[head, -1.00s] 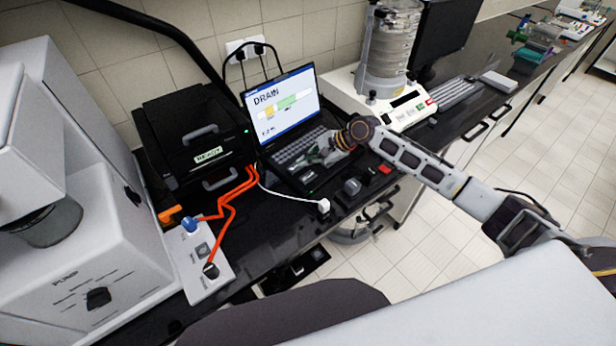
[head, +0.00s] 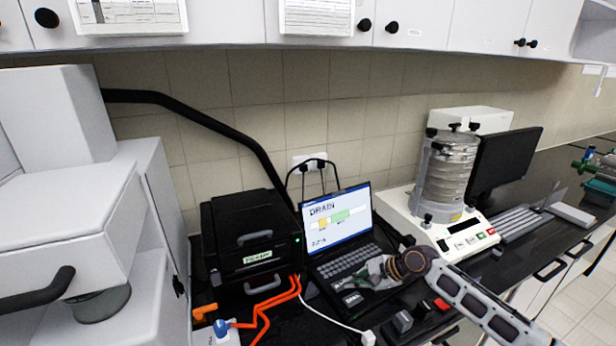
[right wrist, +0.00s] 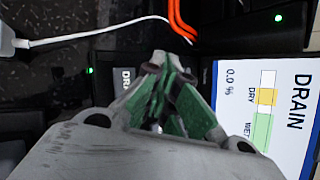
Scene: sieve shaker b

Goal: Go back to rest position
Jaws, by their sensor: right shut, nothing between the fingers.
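My right gripper (head: 352,285) is over the front part of the laptop (head: 345,250), at its keyboard's lower edge. Its fingers are closed with nothing between them. In the right wrist view the closed fingers (right wrist: 163,95) with green pads point toward a dark surface, and the laptop screen (right wrist: 265,110) reading DRAIN stands at the right. Whether the fingertips touch the laptop cannot be told. My left gripper is not in any view.
A black box (head: 250,240) with a READY label stands left of the laptop. Orange cables (head: 275,305) and a white cable run in front. A sieve shaker (head: 448,180) and a monitor (head: 505,165) stand right. A large white machine (head: 75,220) fills the left.

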